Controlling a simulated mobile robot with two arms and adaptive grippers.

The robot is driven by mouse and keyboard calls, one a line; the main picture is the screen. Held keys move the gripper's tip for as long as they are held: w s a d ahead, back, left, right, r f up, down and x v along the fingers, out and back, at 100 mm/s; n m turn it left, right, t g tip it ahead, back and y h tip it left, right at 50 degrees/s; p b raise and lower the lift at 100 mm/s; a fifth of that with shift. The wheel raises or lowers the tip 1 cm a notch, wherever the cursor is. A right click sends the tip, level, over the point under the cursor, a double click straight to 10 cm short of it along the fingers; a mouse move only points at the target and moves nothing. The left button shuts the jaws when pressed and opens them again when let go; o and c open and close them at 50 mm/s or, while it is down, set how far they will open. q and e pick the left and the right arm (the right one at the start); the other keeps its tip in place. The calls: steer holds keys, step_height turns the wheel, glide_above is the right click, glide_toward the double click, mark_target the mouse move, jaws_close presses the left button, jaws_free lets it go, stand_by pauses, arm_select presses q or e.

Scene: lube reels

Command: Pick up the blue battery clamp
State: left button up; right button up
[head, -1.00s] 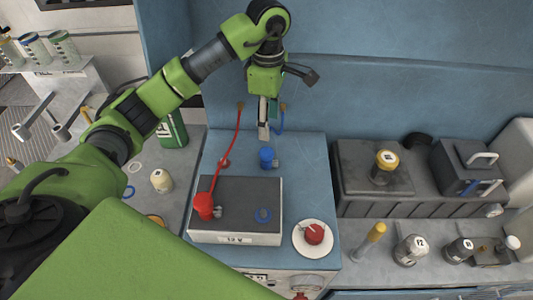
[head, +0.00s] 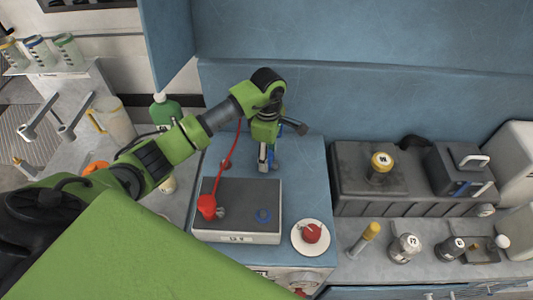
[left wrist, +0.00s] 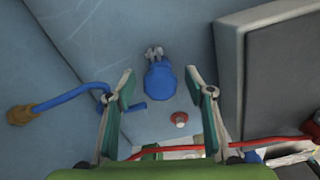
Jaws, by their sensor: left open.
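The blue battery clamp (left wrist: 160,82) lies on the blue top surface, with its metal jaws pointing up in the left wrist view. In the head view it is largely hidden by my left gripper (head: 268,160). My left gripper is open and empty, pointing down behind the battery (head: 238,238). In the left wrist view its two fingers (left wrist: 160,92) appear on either side of the clamp, without visible contact. A blue cable (left wrist: 75,97) runs from a brass fitting toward the clamp. My right gripper is not in view.
A red clamp (head: 207,206) with a red cable (head: 228,160) sits on the battery's left side. A dark grey case (head: 350,180) stands farther right.

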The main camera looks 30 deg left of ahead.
arm_select(q)
steer(key=shift+f, duration=0.4)
steer(key=c, duration=1.2)
steer(key=shift+r, duration=0.1)
steer(key=shift+c, duration=0.2)
